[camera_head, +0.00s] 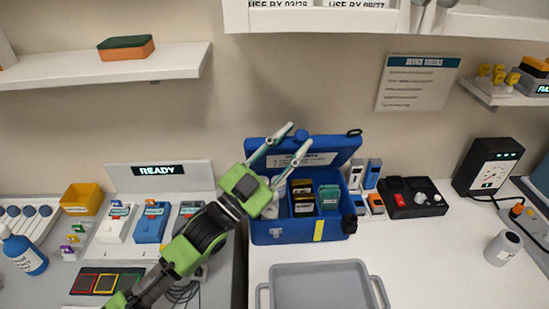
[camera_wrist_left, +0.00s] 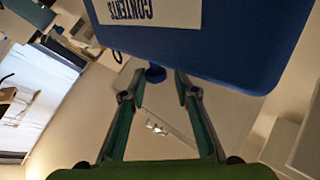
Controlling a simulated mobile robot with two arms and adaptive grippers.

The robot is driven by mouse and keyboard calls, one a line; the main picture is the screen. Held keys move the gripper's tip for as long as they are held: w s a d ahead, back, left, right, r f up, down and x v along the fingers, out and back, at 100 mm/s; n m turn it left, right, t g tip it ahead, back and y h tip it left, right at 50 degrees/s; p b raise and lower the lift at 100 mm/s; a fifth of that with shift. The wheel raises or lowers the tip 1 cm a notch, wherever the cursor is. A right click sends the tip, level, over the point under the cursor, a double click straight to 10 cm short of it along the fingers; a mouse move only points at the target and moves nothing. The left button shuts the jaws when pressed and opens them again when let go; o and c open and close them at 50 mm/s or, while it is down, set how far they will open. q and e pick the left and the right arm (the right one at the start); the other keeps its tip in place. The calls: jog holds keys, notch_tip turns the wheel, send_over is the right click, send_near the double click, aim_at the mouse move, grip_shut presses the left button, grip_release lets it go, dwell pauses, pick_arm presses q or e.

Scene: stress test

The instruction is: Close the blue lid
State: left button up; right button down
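The blue lid (camera_head: 330,143) stands raised at the back of the blue box (camera_head: 285,231), which is open. A round blue knob (camera_head: 302,135) sits on the lid's top edge. My left gripper (camera_head: 298,137) is open, its fingers reaching over the box's left part towards the knob. In the left wrist view, the lid (camera_wrist_left: 228,40) fills the top with a "CONTENTS" label, and the knob (camera_wrist_left: 155,74) appears between the open fingertips (camera_wrist_left: 160,78). I cannot tell whether they touch it. My right gripper is not in view.
Yellow and green packs (camera_head: 328,198) stand inside the box. A grey tray (camera_head: 322,290) lies in front of it. Small white and orange devices (camera_head: 374,203) and a black panel (camera_head: 420,198) stand to its right. A white shelf (camera_head: 380,22) hangs above. The counter at right is mostly clear.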

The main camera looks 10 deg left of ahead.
pick_arm(q)
jog(key=v, duration=1.1)
jog(key=shift+a, duration=0.15)
jog(key=shift+w+r, duration=0.1)
jog(key=shift+r, duration=0.05)
